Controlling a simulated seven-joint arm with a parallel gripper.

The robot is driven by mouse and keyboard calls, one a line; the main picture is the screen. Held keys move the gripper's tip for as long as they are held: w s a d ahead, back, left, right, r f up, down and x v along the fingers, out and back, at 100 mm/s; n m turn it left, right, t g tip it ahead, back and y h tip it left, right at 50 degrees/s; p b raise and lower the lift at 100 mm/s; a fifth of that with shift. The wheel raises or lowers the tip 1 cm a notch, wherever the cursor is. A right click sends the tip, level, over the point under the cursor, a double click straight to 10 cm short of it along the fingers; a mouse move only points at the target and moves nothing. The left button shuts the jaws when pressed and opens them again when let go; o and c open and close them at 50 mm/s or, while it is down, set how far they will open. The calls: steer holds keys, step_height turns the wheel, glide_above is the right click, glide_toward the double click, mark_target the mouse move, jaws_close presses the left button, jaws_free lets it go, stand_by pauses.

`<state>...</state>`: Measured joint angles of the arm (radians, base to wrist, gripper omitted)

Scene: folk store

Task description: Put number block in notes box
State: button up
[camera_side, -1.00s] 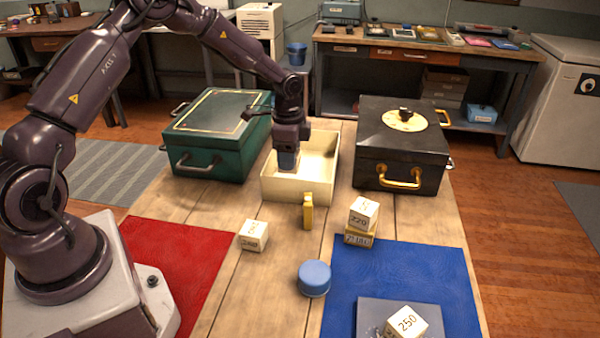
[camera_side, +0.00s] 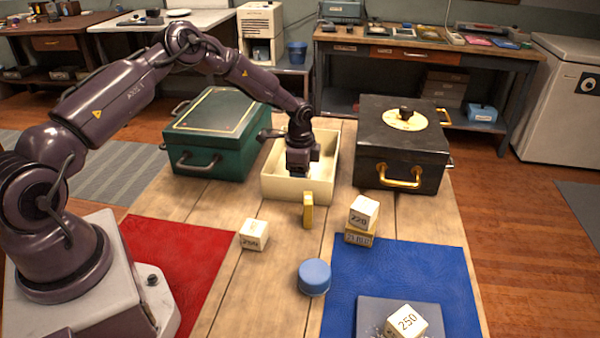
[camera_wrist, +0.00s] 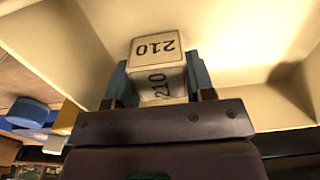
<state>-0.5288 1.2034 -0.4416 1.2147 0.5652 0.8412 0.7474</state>
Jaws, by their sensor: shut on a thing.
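A white number block marked 210 (camera_wrist: 158,52) is between the blue fingers of my gripper (camera_wrist: 158,82) in the wrist view. The gripper is shut on it. In the side view my gripper (camera_side: 299,170) is at the open cream box (camera_side: 269,185), near its front wall. The fingers and block are hidden there behind the wall. The box's inner walls surround the block in the wrist view; I cannot tell whether the block touches the floor. No label reading "notes" is legible on the cream box, the green lidded box (camera_side: 215,140) or the black lidded box (camera_side: 400,150).
A white number block (camera_side: 254,234), a yellow piece (camera_side: 308,210) and a blue round lid (camera_side: 314,277) stand in front of the cream box. A 220 block (camera_side: 363,212) sits on a yellow block. A 250 block (camera_side: 407,321) lies on a grey tray on the blue mat (camera_side: 440,275).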

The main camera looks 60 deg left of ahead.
steer(key=o, duration=1)
steer(key=shift+f, duration=0.1)
step_height(320, 180, up, 13)
steer(key=s+d+r+n+t+y, duration=0.1)
steer(key=s+d+r, duration=0.35)
steer(key=r, duration=0.35)
steer(key=s+d+r+n+t+y, duration=0.1)
steer(key=s+d+r+n, duration=0.1)
steer(key=s+d+r, duration=0.45)
steer(key=s+d+r+n+t, duration=0.1)
steer(key=s+r+n, duration=0.1)
steer(key=s, duration=0.4)
steer(key=s+d+r+n+t+h, duration=0.1)
steer(key=s+n, duration=0.1)
steer(key=s, duration=0.4)
steer(key=s+d+r+n+t+h, duration=0.1)
steer(key=s+r+n, duration=0.1)
steer(key=s, duration=0.5)
steer(key=shift+r+t, duration=0.3)
